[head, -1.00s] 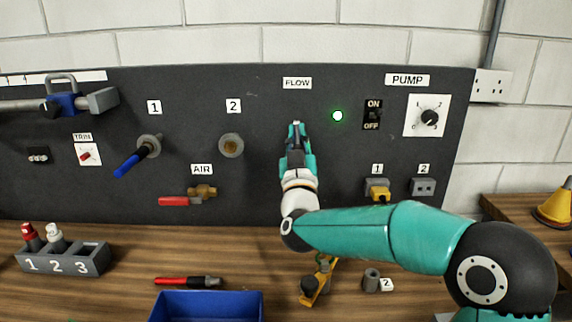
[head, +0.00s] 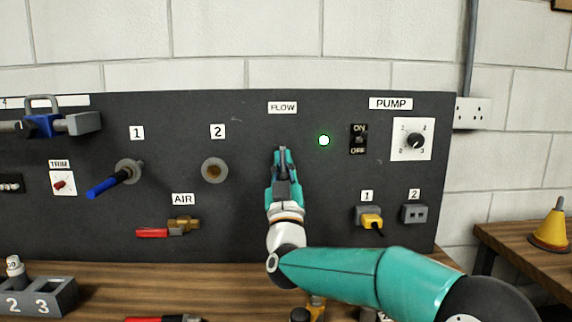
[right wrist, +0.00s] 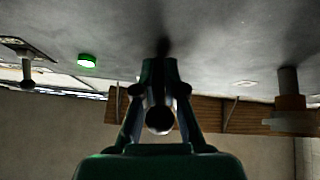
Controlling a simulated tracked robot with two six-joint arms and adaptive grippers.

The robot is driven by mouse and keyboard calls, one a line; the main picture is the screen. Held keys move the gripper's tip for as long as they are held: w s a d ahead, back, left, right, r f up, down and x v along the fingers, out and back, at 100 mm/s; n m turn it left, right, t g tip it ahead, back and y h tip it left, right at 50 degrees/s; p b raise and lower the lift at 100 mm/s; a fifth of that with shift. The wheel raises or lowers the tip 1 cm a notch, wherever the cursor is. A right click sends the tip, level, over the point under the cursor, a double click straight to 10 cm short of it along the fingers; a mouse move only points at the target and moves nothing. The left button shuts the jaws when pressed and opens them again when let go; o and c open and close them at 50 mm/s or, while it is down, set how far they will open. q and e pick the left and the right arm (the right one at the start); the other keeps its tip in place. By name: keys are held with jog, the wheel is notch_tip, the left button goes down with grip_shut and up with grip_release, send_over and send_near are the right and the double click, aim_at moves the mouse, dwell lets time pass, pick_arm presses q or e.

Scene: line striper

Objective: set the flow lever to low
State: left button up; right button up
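The FLOW label (head: 282,107) is on the dark panel (head: 330,200). My right gripper (head: 283,156) is directly below it, pointing at the panel, and hides the flow lever in the head view. In the right wrist view, the flow lever's round dark knob (right wrist: 160,120) shows between the fingers of my right gripper (right wrist: 162,75). The fingers come close together on both sides of the lever and look shut on it. The lever's setting cannot be read, and no low mark is visible. My left gripper is not in view.
A lit green lamp (head: 323,141), the ON/OFF switch (head: 358,139) and the PUMP dial (head: 414,140) are to the right of the gripper. The AIR valve with a red handle (head: 153,232) and a blue lever (head: 103,187) are to the left. A wooden bench (head: 170,285) runs below.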

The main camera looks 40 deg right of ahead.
jog(key=o, duration=0.4)
jog(key=shift+a+f, duration=0.1)
jog(key=shift+o, duration=0.2)
jog(key=shift+s+a+f, duration=0.35)
jog(key=shift+f, duration=0.1)
jog(key=s+a, duration=0.7)
jog(key=s, duration=0.2)
jog(key=shift+a, duration=0.35)
